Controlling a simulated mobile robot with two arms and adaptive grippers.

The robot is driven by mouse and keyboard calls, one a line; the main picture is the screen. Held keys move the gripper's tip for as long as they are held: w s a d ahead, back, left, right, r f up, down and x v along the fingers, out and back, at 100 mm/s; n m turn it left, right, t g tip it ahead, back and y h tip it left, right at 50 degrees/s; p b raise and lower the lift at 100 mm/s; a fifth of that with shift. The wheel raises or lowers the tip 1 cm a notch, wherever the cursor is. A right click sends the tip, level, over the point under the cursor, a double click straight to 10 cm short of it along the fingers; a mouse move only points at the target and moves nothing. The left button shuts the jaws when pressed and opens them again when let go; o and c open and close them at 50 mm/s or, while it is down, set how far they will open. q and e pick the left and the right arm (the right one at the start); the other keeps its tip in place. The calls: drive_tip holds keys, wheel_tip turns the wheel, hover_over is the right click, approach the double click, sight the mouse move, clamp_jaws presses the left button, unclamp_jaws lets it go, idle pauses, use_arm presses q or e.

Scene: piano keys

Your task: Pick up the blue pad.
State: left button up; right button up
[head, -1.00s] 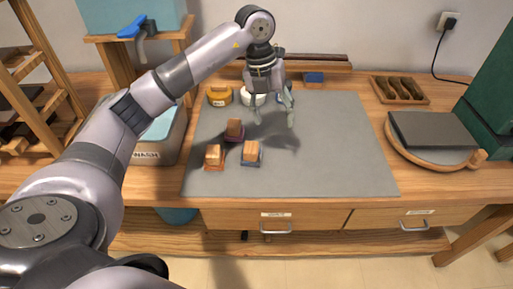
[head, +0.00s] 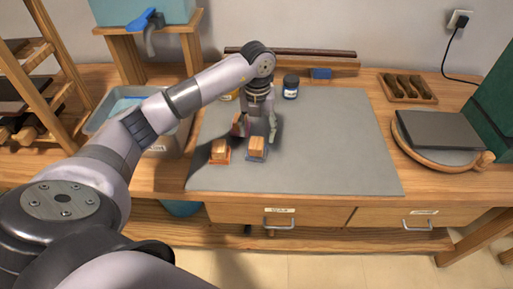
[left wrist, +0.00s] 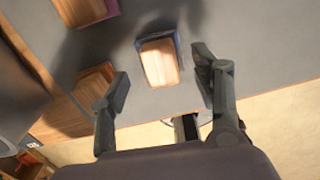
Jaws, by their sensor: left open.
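The blue pad (head: 257,156) has a wooden block grip on a blue base and lies on the grey mat (head: 335,150) near its front left. In the left wrist view its wooden top (left wrist: 160,63) shows with a blue edge, lying ahead of and between the two fingers. My left gripper (head: 255,129) is open and empty, pointing down just behind and above the blue pad. It also shows in the left wrist view (left wrist: 162,76), with no finger seen closed on the pad. My right gripper is not in view.
A red-based pad (head: 220,149) sits close to the left of the blue pad. A purple-based pad (left wrist: 88,10) lies behind, partly hidden by my gripper in the head view. A dark blue jar (head: 291,87) stands farther back. The mat's right side is clear.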

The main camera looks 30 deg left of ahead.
sight(256, 142)
use_arm(q)
drive_tip(key=f, duration=0.2)
drive_tip(key=s+f+p, duration=0.1)
drive_tip(key=f, duration=0.1)
drive_tip(key=shift+d+f, duration=0.15)
drive_tip(key=shift+f, duration=0.05)
drive_tip(key=shift+w+f, duration=0.15)
drive_tip(key=shift+f, duration=0.25)
drive_tip(key=c, duration=1.2)
